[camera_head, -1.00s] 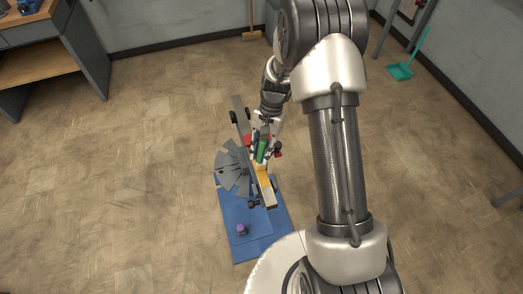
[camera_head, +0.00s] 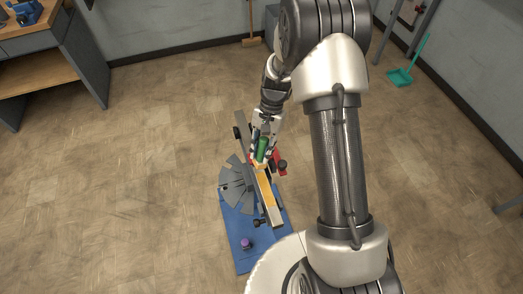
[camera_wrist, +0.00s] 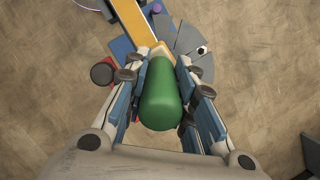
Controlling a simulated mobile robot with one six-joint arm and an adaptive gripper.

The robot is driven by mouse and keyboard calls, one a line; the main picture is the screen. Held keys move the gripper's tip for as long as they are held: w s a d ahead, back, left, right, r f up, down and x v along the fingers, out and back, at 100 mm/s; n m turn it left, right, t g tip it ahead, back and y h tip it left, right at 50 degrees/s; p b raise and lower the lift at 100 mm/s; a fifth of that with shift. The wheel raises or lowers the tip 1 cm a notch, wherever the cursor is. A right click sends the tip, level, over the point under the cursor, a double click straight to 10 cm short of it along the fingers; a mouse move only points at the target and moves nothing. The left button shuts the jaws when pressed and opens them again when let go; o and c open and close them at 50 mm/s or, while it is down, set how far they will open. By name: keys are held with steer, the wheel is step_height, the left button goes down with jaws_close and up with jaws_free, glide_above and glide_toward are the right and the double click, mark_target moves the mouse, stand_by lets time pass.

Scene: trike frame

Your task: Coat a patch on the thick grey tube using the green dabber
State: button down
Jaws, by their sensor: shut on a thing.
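The green dabber (camera_head: 262,149) is in my gripper (camera_head: 260,158), which is shut on it. In the wrist view, the green body of the dabber (camera_wrist: 161,95) stands between the two fingers. A paler tip shows beyond it, close to the tube's orange-yellow band. The thick grey tube (camera_head: 275,216) runs diagonally under my gripper, with an orange-yellow stretch (camera_head: 268,193) along its near part. That stretch also fills the top middle of the wrist view (camera_wrist: 142,25). I cannot tell whether the dabber's tip touches the tube.
Grey fan-shaped plates (camera_head: 234,183) lie left of the tube. A blue base (camera_head: 236,213) lies below, with a purple knob (camera_head: 246,243) on it. A red part (camera_head: 280,160) sits right of my gripper. A wooden bench (camera_head: 50,70) stands at the back left.

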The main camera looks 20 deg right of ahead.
mark_target(263, 140)
steer(key=shift+r+p, duration=1.3)
steer(key=shift+r, duration=0.7)
